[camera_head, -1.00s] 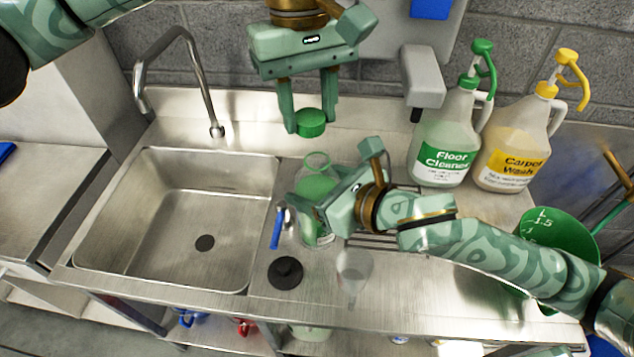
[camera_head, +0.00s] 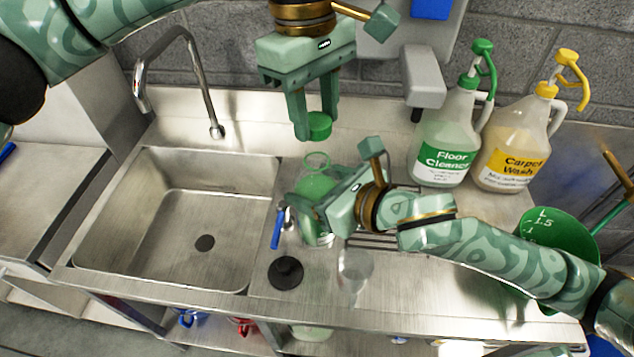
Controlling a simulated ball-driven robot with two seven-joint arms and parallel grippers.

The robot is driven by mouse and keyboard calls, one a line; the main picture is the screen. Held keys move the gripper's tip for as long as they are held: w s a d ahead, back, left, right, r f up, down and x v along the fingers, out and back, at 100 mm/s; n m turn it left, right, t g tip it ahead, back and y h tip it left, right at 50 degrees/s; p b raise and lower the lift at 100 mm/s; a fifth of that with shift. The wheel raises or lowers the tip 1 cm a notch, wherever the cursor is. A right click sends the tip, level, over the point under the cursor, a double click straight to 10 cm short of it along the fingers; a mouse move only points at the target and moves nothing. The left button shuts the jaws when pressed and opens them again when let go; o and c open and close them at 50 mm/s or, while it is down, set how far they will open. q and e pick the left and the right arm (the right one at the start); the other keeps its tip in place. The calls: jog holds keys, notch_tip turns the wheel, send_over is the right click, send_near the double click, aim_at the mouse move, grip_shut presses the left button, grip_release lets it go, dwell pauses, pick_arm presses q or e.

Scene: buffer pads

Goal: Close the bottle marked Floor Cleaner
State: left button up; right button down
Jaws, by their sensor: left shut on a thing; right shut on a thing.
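My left gripper (camera_head: 316,118) points down and is shut on a green cap (camera_head: 319,127). The cap is above and a little behind the open round neck of a clear bottle with green liquid (camera_head: 316,184), apart from it. My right gripper (camera_head: 318,208) is shut on this bottle from the right and holds it upright beside the sink; its fingers and palm hide much of the bottle's lower part. No label can be read on it. A large jug (camera_head: 445,150) with a green pump, at the back right, reads Floor Cleaner.
A Carpet Wash jug (camera_head: 512,150) with a yellow pump stands beside it. The sink (camera_head: 190,215) and faucet (camera_head: 205,95) are to the left. A blue-handled thing (camera_head: 277,228), a black round stopper (camera_head: 285,273) and a clear vessel (camera_head: 355,265) are near the bottle. A green measuring jug (camera_head: 570,230) is at right.

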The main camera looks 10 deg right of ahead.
pick_arm(q)
jog(key=shift+f, duration=0.95)
jog(key=shift+s+f, duration=0.1)
jog(key=shift+f, duration=0.75)
jog(key=shift+f, duration=0.55)
dwell(0.3)
jog(key=m, duration=0.5)
jog(key=shift+m+y, duration=0.3)
jog(key=m, duration=0.4)
jog(key=shift+d+m+y, duration=0.1)
jog(key=shift+m+y, duration=0.2)
jog(key=shift+m, duration=0.1)
jog(key=m, duration=0.2)
jog(key=shift+m, duration=0.3)
